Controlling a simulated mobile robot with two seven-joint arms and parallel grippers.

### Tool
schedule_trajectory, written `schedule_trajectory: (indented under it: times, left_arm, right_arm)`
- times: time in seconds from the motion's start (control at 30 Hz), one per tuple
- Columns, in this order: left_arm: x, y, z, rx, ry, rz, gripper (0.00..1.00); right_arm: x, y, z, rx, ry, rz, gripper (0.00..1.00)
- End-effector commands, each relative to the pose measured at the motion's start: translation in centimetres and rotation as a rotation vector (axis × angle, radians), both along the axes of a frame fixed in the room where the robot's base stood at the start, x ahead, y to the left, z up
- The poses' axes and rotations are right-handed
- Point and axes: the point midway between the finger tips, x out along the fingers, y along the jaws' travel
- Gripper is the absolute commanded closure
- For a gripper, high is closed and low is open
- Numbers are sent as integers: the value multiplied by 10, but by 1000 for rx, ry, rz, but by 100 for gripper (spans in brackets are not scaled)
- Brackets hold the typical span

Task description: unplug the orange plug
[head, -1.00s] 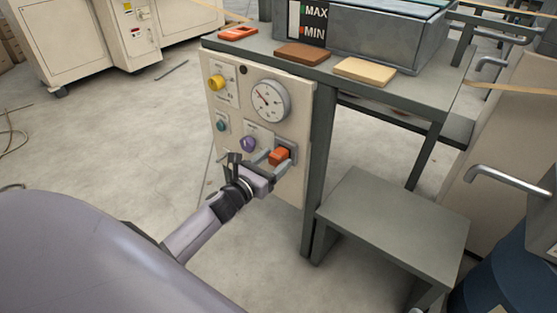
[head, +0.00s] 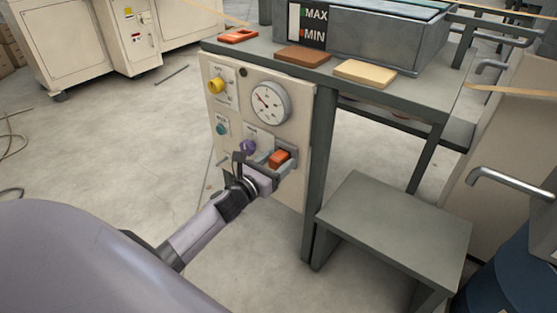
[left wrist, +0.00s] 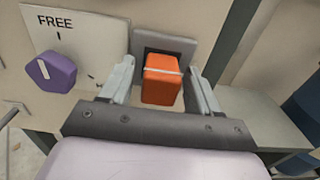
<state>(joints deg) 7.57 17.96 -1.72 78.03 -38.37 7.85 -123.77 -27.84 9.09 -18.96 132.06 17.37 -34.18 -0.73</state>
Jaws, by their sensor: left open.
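The orange plug (head: 279,158) sits in a grey socket at the lower right of the cream control panel. In the left wrist view the plug (left wrist: 162,79) is a block with a pale line across it, in front of the grey socket plate (left wrist: 177,48). My left gripper (head: 270,155) is at the plug, and in the left wrist view its two fingers (left wrist: 160,85) stand open, one on each side of the plug. A gap shows on both sides. My right gripper is not in view.
A purple knob (head: 248,146) is just left of the plug, close to my left finger. A gauge (head: 270,102), a yellow knob (head: 216,86) and a teal button (head: 221,129) are higher on the panel. A grey step (head: 395,230) stands at the right.

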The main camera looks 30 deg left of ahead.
Motion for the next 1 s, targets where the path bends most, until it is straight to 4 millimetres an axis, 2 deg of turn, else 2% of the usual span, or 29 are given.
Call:
schedule_trajectory:
  times: [0.8,1.0]
  left_arm:
    - [0,0,0,1,0,0,38]
    - [0,0,0,1,0,0,100]
  right_arm:
    - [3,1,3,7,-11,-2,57]
    - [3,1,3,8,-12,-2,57]
